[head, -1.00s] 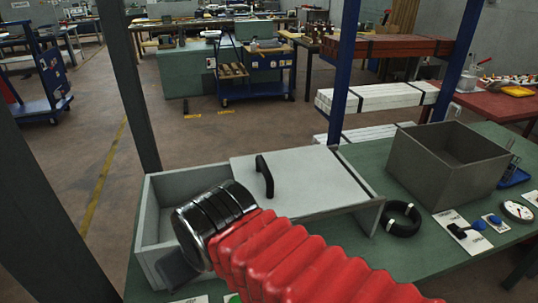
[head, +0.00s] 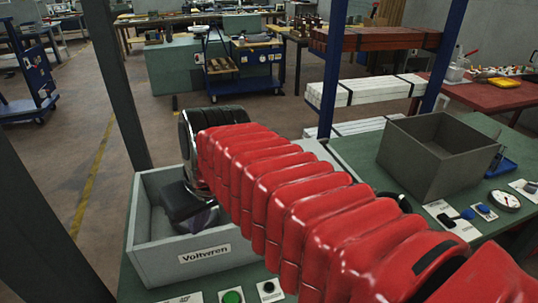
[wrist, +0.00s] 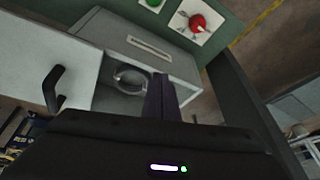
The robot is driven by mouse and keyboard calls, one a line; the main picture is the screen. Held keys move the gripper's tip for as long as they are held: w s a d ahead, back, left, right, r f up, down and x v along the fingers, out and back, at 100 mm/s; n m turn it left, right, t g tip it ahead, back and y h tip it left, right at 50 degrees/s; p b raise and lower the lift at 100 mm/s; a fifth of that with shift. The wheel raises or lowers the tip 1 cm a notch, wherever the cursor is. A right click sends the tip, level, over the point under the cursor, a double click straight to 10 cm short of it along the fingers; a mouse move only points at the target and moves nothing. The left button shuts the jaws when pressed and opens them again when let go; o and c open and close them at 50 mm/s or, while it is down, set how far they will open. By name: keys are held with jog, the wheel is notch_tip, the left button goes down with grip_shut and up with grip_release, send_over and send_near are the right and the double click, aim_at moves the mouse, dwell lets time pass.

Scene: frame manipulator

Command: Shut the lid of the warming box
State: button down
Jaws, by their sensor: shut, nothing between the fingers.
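The warming box is a pale grey box (head: 150,262) with a "Voltwren" label, on the green bench in the head view. Its left part is uncovered. The flat lid (head: 318,151) is mostly hidden behind my red arm there. In the wrist view the lid (wrist: 35,55) lies left of the opening, with its black handle (wrist: 52,88) standing up from it. The box's labelled wall (wrist: 165,52) also shows. My gripper (head: 190,212) is shut and empty, at the box's open part. Its dark fingers (wrist: 161,97) point towards the opening in the wrist view, apart from the handle.
A round ring-shaped thing (wrist: 132,78) shows in the box's opening. An open grey bin (head: 440,155) stands to the right, with a gauge (head: 504,201) and small blue parts near it. A green button (head: 231,297) and a red button (wrist: 197,22) are in front.

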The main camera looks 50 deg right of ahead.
jog(key=w+d+r+m+y, duration=0.1)
jog(key=w+d+r, duration=0.15)
jog(key=d, duration=0.65)
jog(key=w+d+r+m+y, duration=0.1)
jog(key=d+r, duration=0.2)
jog(key=d, duration=0.6)
jog(key=s+d+r+t, duration=0.1)
jog(key=s+d, duration=0.1)
jog(key=d, duration=0.5)
jog(key=s+d+r+m, duration=0.1)
jog(key=s+d, duration=0.1)
jog(key=d, duration=0.6)
jog(key=shift+r+t, duration=0.3)
jog(key=shift+t, duration=0.1)
jog(key=x, duration=0.9)
jog(key=shift+a+f, duration=0.1)
jog(key=shift+a, duration=0.15)
jog(key=shift+w+a+f, duration=0.3)
jog(key=shift+w+a, duration=0.1)
jog(key=shift+a, duration=0.2)
jog(key=shift+w+a+f, duration=0.3)
jog(key=shift+w+a, duration=0.15)
jog(key=shift+a, duration=0.15)
jog(key=shift+w+a+f, duration=0.15)
jog(key=shift+w+a, duration=0.15)
jog(key=shift+a, duration=0.25)
jog(key=shift+a, duration=0.1)
